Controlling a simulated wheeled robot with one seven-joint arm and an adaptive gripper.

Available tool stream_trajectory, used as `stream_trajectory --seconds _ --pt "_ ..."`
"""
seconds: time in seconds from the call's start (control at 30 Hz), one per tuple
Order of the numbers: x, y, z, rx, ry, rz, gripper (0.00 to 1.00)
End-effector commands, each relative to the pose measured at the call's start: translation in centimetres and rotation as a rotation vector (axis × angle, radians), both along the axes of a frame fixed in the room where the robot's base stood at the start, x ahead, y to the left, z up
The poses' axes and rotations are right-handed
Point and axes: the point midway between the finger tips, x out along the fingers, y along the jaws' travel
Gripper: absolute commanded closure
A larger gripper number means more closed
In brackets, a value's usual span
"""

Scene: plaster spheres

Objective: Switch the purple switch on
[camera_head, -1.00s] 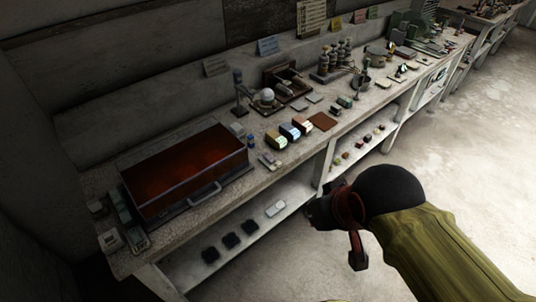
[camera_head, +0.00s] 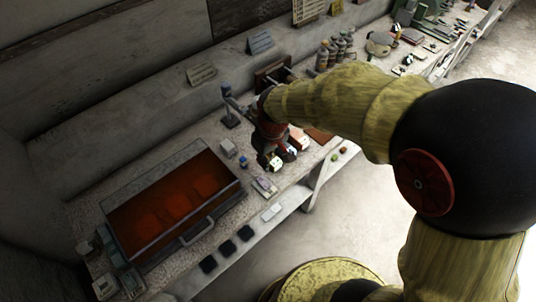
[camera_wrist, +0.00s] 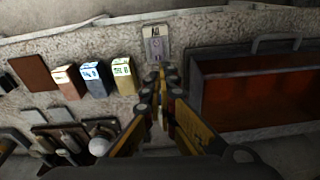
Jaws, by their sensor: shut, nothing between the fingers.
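A small pale, faintly purplish switch plate (camera_head: 264,187) lies near the front edge of the bench, to the right of the red-bottomed tray. In the wrist view the plate (camera_wrist: 156,42) shows just beyond my fingertips, with small dark marks on it. I cannot tell its switch position. My gripper (camera_wrist: 158,82) is shut and empty, pointing toward the plate, apparently apart from it. In the head view my gripper (camera_head: 268,162) is over the bench, behind and above the plate, hiding part of the boxes.
The metal-rimmed tray (camera_head: 147,246) with a handle stands left of the plate. A lamp-like stand (camera_head: 230,119) is behind.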

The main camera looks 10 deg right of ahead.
Motion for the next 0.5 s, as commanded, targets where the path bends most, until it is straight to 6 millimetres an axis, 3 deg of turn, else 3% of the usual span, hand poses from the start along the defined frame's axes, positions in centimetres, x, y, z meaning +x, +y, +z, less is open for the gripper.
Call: stream_trajectory --seconds 0.03,0.5 --pt "0.82 0.27 0.56 0.005 -0.027 0.021 1.00" --pt "0.95 0.26 0.51 0.003 -0.040 0.062 1.00"
